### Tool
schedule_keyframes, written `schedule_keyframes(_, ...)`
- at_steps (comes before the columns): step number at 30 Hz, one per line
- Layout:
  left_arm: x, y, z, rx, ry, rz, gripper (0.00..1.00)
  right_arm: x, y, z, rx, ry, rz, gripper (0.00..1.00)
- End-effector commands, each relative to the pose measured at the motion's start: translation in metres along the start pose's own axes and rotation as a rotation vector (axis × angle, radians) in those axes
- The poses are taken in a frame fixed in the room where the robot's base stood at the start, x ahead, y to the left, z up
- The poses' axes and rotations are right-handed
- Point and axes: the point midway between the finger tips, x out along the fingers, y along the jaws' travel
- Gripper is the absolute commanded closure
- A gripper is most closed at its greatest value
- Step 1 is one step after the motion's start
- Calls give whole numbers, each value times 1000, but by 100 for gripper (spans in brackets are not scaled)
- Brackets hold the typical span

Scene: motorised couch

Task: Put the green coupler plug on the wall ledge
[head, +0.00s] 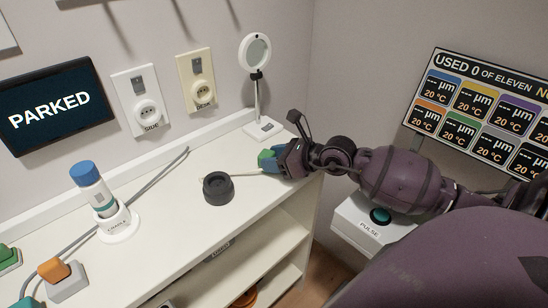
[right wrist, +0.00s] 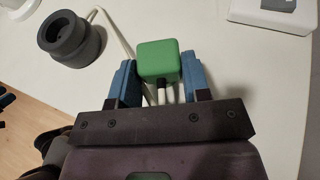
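The green coupler plug (right wrist: 158,60) is a small rounded block with pale cable below it. It sits between the blue fingers of my right gripper (right wrist: 160,80), which press against both its sides. In the head view the plug (head: 266,156) and the right gripper (head: 274,160) are at the right end of the white counter; whether the plug touches the top is hard to tell. A narrow raised white ledge (head: 212,127) runs along the wall behind the counter, apart from the plug.
A black round socket (head: 218,188) stands left of my gripper. A white lamp (head: 263,129) stands behind it. A blue-capped bottle (head: 92,185), an orange plug (head: 54,270) and a grey cable lie left. A PULSE box (head: 360,229) is under my arm.

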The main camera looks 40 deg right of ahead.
Motion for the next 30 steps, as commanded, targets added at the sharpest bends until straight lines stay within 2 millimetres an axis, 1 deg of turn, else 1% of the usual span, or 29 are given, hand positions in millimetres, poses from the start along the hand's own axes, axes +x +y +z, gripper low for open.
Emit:
schedule_keyframes(1, 0, 0, 0, 0, 0, 0, 39, 0, 0, 0, 0, 0, 0, 49)
schedule_keyframes(4, 0, 0, 0, 0, 0, 0, 39, 0, 0, 0, 0, 0, 0, 34)
schedule_keyframes(13, 0, 0, -1, 0, 1, 0, 39, -1, 0, 2, -1, 0, 0, 33)
schedule_keyframes(16, -1, 0, -2, 0, 3, 0, 39, -5, 0, 3, 0, 1, -1, 33)
schedule_keyframes(20, -1, 0, -4, 0, 5, -1, 39, -19, 0, 2, 0, 1, -1, 33)
schedule_keyframes(30, -3, -1, -5, 0, 5, -2, 39, -70, 0, 2, 0, 3, -1, 33)
